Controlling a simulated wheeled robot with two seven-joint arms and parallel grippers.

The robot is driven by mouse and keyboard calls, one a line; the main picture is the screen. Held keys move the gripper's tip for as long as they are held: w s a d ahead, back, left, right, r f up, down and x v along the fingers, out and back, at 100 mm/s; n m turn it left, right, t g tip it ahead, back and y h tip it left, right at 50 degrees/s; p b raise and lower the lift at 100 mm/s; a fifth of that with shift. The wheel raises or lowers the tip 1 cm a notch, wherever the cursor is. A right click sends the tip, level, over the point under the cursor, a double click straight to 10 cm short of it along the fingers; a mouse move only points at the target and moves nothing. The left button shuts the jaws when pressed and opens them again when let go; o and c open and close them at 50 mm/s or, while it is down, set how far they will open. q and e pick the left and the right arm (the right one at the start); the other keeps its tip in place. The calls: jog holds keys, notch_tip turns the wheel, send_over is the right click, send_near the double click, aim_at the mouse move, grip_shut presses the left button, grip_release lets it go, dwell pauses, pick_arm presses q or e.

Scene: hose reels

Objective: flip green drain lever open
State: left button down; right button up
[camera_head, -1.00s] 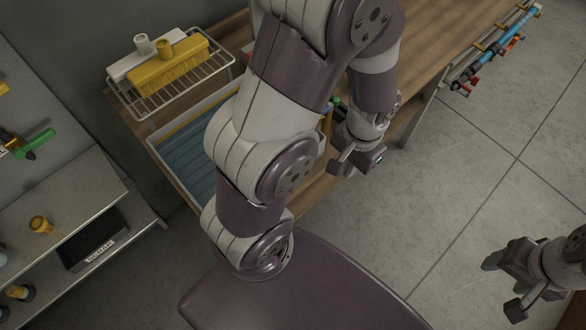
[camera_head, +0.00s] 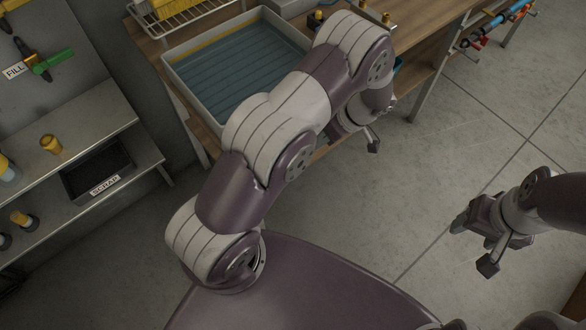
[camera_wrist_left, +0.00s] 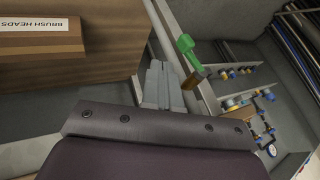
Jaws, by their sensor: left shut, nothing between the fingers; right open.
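A green lever (camera_wrist_left: 185,44) shows in the left wrist view, with a brown fitting (camera_wrist_left: 196,77) below it, beside a pale rim. My left gripper (camera_wrist_left: 160,72) is shut and empty, its fingertips just left of the lever. Whether they touch it I cannot tell. In the head view my left gripper (camera_head: 372,145) shows only partly, by the bench's front edge; no green lever is visible near it. Another green lever (camera_head: 53,62) is on the wall at the left, beside a FILL label (camera_head: 14,72). My right gripper (camera_head: 474,246) is open and empty over the floor.
A tray with a blue-grey ribbed floor and pale rim (camera_head: 178,84) sits on the wooden bench (camera_head: 143,42). A metal shelf unit (camera_head: 95,112) with a SCRAP bin (camera_head: 92,188) stands at left. A BRUSH HEADS box (camera_wrist_left: 40,50) is near my left gripper. Open floor lies right.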

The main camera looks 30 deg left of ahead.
pick_arm(q)
jog(key=s+a+f+b, duration=0.4)
jog(key=s+f+b, duration=0.1)
jog(key=f+b, duration=0.1)
jog(key=shift+a+b, duration=0.3)
jog(key=shift+b, duration=0.25)
pick_arm(e)
notch_tip(320, 180, down, 9)
jog(key=shift+w, duration=0.2)
pick_arm(q)
jog(key=shift+f, duration=0.1)
